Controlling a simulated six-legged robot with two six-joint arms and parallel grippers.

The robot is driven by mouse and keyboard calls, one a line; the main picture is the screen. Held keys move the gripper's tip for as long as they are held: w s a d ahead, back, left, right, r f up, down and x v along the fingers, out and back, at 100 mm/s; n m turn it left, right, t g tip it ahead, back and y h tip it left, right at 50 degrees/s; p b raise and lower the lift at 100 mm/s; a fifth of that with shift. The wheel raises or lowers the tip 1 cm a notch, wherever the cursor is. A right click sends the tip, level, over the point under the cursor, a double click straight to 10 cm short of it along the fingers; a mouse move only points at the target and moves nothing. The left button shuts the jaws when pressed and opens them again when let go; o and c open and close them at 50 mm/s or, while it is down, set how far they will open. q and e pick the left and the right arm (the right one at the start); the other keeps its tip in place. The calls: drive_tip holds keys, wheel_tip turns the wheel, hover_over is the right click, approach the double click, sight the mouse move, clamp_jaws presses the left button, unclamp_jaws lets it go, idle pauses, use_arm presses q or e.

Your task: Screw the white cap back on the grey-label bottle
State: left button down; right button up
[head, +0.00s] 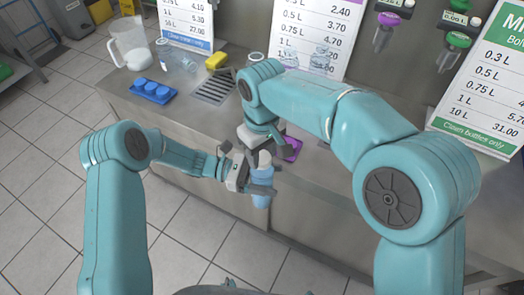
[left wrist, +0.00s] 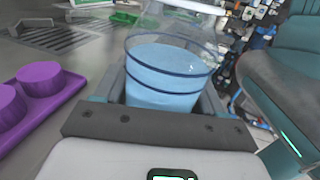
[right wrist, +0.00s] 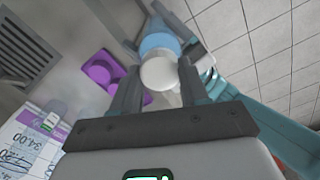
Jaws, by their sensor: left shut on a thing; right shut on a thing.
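The bottle (head: 262,190) is clear with pale blue contents, held upright or nearly so just off the counter's front edge. My left gripper (head: 250,183) is shut around its body; the left wrist view shows the bottle (left wrist: 165,78) between the two fingers. No grey label shows. My right gripper (head: 264,150) is above the bottle. In the right wrist view its fingers are shut on the white cap (right wrist: 158,73), with the blue bottle (right wrist: 160,40) just beyond. I cannot tell whether the cap touches the bottle neck.
The steel counter (head: 190,115) carries a purple tray (head: 292,149) close beside the grippers, a drain grate (head: 213,88), a blue tray (head: 152,92), a yellow sponge (head: 216,60) and a clear jug (head: 130,46). Price boards (head: 310,32) stand behind. Tiled floor (head: 50,150) is clear in front.

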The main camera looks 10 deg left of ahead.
drive_tip(key=o, duration=1.2)
drive_tip(key=shift+o, duration=0.2)
drive_tip(key=shift+r, duration=0.1)
wheel_tip(320, 180, up, 12)
drive_tip(key=s+d+f+g+y, duration=0.15)
drive_tip(key=d+f, duration=0.25)
drive_tip(key=f, duration=0.5)
drive_tip(key=s+d+f+g+y, duration=0.1)
drive_tip(key=s+d+f+g, duration=0.15)
drive_tip(key=f, duration=0.55)
drive_tip(key=s+d+f+g+y, duration=0.1)
drive_tip(key=d+f+g, duration=0.25)
drive_tip(key=f, duration=0.55)
drive_tip(key=s+d+f+m+t, duration=0.4)
drive_tip(key=s+f+m, duration=0.2)
drive_tip(key=f, duration=0.1)
drive_tip(key=s+d+f+m+t, duration=0.4)
drive_tip(key=s+f+m, duration=0.1)
drive_tip(key=s+f, duration=0.2)
drive_tip(key=shift+s+d+m, duration=0.15)
drive_tip(key=shift+s+m, duration=0.1)
drive_tip(key=shift+m, duration=0.15)
